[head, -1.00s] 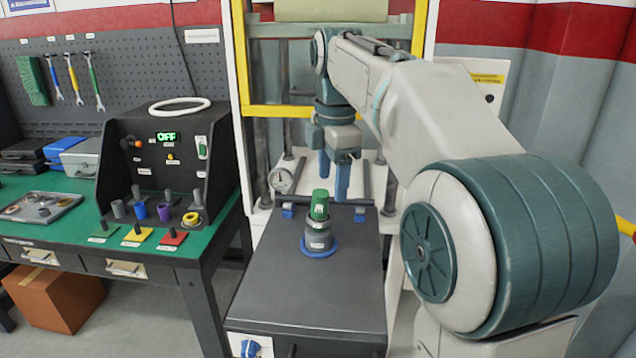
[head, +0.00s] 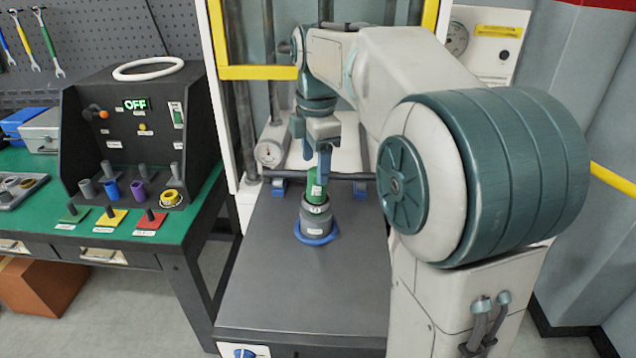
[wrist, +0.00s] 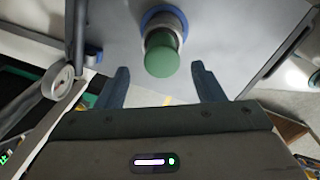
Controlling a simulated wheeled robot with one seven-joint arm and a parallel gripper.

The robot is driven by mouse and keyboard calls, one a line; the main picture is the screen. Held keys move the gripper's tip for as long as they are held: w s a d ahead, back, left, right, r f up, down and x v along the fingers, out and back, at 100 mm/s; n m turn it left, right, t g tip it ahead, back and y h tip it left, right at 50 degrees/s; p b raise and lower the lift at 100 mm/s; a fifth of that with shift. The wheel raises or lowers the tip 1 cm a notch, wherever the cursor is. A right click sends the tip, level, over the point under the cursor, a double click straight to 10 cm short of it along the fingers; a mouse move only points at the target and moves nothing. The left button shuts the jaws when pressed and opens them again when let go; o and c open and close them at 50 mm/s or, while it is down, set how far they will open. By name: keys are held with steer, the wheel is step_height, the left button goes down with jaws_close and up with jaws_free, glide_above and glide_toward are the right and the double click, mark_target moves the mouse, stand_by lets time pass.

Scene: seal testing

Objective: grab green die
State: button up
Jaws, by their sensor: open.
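The green die (head: 314,190) is an upright green cylinder with a white label. It sits in a grey holder (head: 315,222) with a blue ring (head: 316,239) at its base, on the dark bench top. My gripper (head: 317,160) is close to the die in the head view, and one finger partly covers the die's top. In the wrist view my gripper (wrist: 161,85) is open and empty. The round top of the green die (wrist: 162,62) shows just beyond the gap between the fingertips, roughly centred. I cannot tell whether a finger touches it.
The dark bench top (head: 290,290) is clear around the holder. A dial gauge (head: 270,153) and a yellow frame (head: 255,72) stand behind. At left, a green table (head: 195,200) holds a black control box (head: 190,125) reading OFF and several coloured cylinders.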

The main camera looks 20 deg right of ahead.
steer(key=shift+w+d+f, duration=0.1)
steer(key=shift+d+f, duration=0.05)
steer(key=shift+f, duration=1.2)
steer(key=shift+d+f, duration=0.1)
steer(key=shift+f, duration=1.25)
steer(key=c, duration=1.3)
steer(key=shift+r, duration=0.15)
